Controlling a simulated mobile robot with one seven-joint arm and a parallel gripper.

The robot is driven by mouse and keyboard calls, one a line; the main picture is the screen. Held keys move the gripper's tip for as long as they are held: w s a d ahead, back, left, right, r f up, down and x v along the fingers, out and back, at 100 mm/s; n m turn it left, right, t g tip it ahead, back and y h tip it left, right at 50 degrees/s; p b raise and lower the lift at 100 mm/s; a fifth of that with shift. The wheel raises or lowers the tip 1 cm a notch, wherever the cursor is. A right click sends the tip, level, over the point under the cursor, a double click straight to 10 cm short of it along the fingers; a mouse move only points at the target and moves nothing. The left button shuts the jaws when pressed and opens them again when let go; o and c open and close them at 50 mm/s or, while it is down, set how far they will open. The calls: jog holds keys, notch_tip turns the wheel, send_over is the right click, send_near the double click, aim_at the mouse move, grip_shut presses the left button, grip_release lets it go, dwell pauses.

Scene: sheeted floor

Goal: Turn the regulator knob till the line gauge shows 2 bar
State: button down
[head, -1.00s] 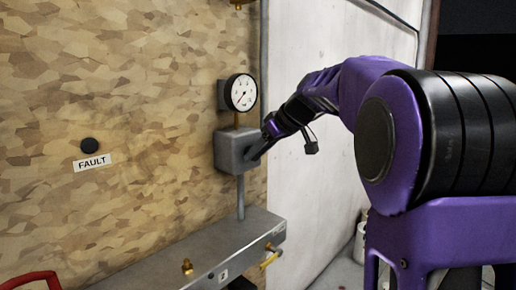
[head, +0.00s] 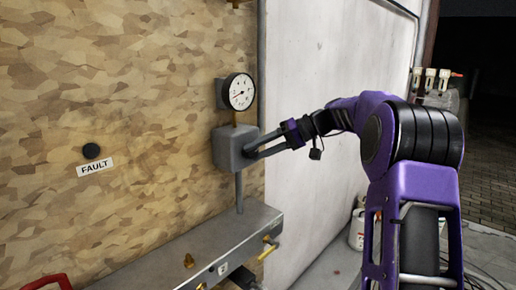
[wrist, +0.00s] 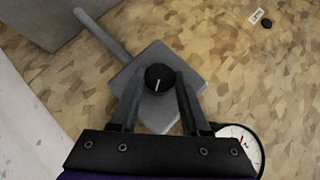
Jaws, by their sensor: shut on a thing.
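The regulator knob (wrist: 158,78) is a round black knob with a white pointer line, on the face of a grey regulator box (head: 228,150). My gripper (wrist: 158,82) has one finger on each side of the knob and is shut on it. In the head view, my gripper (head: 254,150) reaches the box from the right and the knob is hidden.
A grey bench (head: 235,240) with brass fittings lies below the box, joined by a pipe (head: 239,193). A black button (head: 91,151) above a FAULT label (head: 95,167) is on the wall at left. A white panel (head: 310,110) stands behind my arm.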

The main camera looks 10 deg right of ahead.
jog(key=shift+d+f+m+y, duration=0.1)
jog(key=shift+m+y, duration=0.3)
jog(key=shift+y, duration=0.1)
dwell(0.3)
jog(key=shift+c, duration=1.9)
grip_release()
jog(key=v, duration=1.7)
jog(key=shift+w+d, duration=0.15)
jog(key=shift+d, duration=0.1)
